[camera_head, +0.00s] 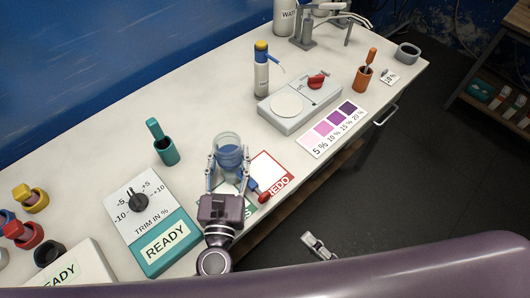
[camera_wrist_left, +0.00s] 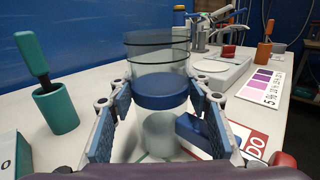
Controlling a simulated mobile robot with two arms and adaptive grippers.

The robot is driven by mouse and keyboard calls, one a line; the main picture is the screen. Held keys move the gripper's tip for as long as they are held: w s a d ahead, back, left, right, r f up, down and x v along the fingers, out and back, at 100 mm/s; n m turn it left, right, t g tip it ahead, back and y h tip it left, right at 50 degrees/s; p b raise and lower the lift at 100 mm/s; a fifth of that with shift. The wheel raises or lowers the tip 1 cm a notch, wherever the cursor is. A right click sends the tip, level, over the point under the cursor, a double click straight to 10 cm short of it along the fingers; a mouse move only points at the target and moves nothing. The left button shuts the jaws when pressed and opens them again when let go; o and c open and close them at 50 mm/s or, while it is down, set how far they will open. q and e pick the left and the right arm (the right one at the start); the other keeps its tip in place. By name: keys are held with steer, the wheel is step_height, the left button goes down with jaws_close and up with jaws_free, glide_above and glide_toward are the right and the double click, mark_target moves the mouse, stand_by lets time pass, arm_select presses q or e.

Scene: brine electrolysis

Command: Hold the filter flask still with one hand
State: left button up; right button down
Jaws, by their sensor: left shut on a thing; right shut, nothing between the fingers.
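The filter flask (camera_head: 229,141) is a clear glass vessel with a blue band, upright near the table's front edge. In the left wrist view the flask (camera_wrist_left: 160,90) stands between my fingers, with its clear upper part above the band. My left gripper (camera_head: 228,172) is shut on it, one finger on each side. A blue piece (camera_wrist_left: 194,128) sticks out to the right below the band; I cannot tell whether it joins the flask. My right gripper (camera_head: 319,246) is shut and empty, low over the dark floor, away from the table.
A red-framed white card (camera_head: 270,168) and a red-ended piece (camera_head: 264,197) lie right of the flask. A teal holder (camera_head: 166,151) and trim box (camera_head: 150,222) stand left. A grey device (camera_head: 300,103), colour chart (camera_head: 332,130) and bottle (camera_head: 261,75) are farther back.

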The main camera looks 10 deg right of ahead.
stand_by(0.3)
arm_select(q)
steer(key=o, duration=1.5)
steer(key=shift+c, duration=0.2)
steer(key=s, duration=0.4)
steer(key=s+a, duration=0.1)
steer(key=s, duration=0.3)
steer(key=s+a, duration=0.1)
steer(key=s, duration=0.3)
steer(key=shift+w, duration=0.1)
